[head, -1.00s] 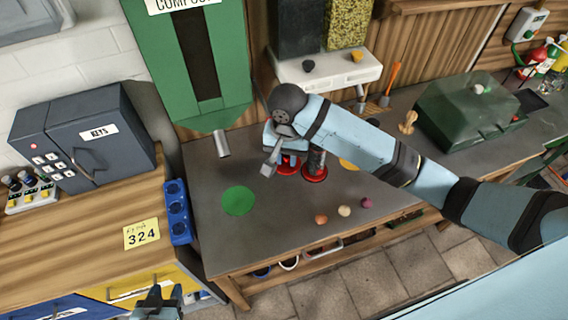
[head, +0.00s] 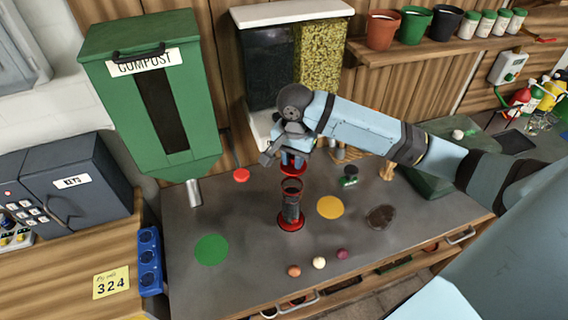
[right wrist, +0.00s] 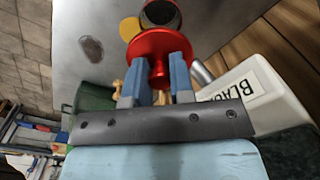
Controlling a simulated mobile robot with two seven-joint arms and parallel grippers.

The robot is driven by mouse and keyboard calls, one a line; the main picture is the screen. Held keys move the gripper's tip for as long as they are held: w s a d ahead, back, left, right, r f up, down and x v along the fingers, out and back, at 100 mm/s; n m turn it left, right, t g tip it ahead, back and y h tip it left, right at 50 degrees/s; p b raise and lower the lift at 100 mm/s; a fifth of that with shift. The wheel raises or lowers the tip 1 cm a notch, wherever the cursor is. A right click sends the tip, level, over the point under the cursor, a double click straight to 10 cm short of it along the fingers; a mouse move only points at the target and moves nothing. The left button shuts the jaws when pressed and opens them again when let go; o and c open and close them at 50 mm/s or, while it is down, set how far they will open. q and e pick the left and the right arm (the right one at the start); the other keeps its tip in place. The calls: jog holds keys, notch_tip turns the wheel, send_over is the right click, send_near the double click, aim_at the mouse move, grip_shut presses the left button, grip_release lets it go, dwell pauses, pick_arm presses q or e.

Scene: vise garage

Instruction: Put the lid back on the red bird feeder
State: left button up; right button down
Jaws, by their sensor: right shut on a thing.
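The red bird feeder (head: 291,208) stands upright on the grey bench, a dark tube with a red base and a red rim; its top is open. My right gripper (head: 292,160) is shut on the red lid (head: 293,170), just above and behind the feeder's top in the head view; they look apart. In the right wrist view the lid (right wrist: 150,58) is between the fingers (right wrist: 157,80), with the feeder's round open top (right wrist: 160,13) beyond it. My left gripper is not in view.
A compost bin (head: 150,95) and a two-part dispenser (head: 270,65) stand behind.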

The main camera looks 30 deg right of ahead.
jog(key=shift+f, duration=3.15)
jog(key=shift+f, duration=0.2)
jog(key=shift+c, duration=2.2)
grip_release()
jog(key=shift+r, duration=0.1)
jog(key=shift+r, duration=3.45)
jog(key=shift+c, duration=0.4)
grip_shut()
